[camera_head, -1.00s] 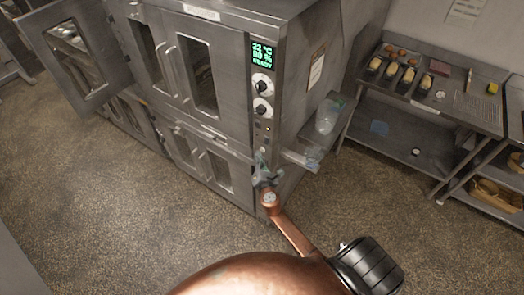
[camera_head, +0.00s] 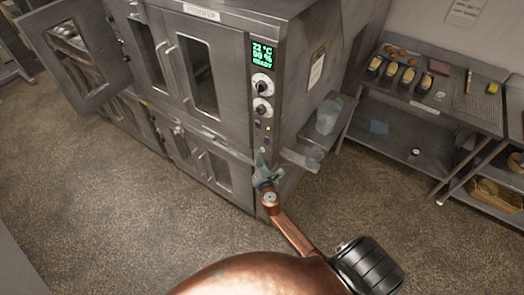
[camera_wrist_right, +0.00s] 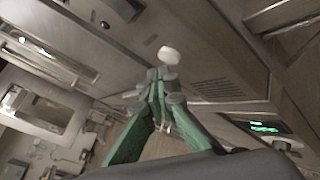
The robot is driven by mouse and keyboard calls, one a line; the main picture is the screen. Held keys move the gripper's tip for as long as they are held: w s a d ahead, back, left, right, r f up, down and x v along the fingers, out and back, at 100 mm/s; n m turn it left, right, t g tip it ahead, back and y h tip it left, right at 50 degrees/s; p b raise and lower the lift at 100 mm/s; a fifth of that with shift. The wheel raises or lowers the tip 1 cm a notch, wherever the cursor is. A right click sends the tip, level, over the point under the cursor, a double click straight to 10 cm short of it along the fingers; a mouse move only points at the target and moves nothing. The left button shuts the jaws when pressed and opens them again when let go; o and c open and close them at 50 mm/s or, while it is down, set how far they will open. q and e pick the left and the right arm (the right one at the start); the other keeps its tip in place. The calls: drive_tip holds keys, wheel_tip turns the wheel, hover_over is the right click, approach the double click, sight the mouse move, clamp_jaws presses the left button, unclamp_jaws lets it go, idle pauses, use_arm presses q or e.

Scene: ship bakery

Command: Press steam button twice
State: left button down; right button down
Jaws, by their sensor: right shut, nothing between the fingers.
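A steel oven (camera_head: 215,22) has a narrow control panel on its front edge. The panel carries a green display (camera_head: 263,55) that reads READY, an upper knob (camera_head: 262,85), a lower knob (camera_head: 263,107) and small controls below them. My right gripper (camera_head: 262,160) is low at this panel, shut and empty. In the right wrist view its green fingers meet at their tips (camera_wrist_right: 165,78), close to a round white button (camera_wrist_right: 171,55). I cannot tell whether the tips touch it. No label on it is readable. My left gripper is out of view.
An oven door (camera_head: 72,52) stands open at the left. A small side shelf (camera_head: 304,158) with a clear container (camera_head: 328,118) juts out right of the panel. A steel table (camera_head: 452,118) with food stands at the right. The floor between is clear.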

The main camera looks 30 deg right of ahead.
drive_tip(key=shift+w+d, duration=0.1)
drive_tip(key=shift+d, duration=0.2)
drive_tip(key=shift+w+d, duration=0.15)
drive_tip(key=shift+d, duration=0.2)
idle(0.8)
drive_tip(key=shift+s+a, duration=0.3)
drive_tip(key=shift+a, duration=0.45)
drive_tip(key=a, duration=0.1)
drive_tip(key=s+a, duration=0.1)
drive_tip(key=a, duration=0.1)
drive_tip(key=s+a, duration=0.1)
drive_tip(key=shift+a, duration=0.3)
idle(1.9)
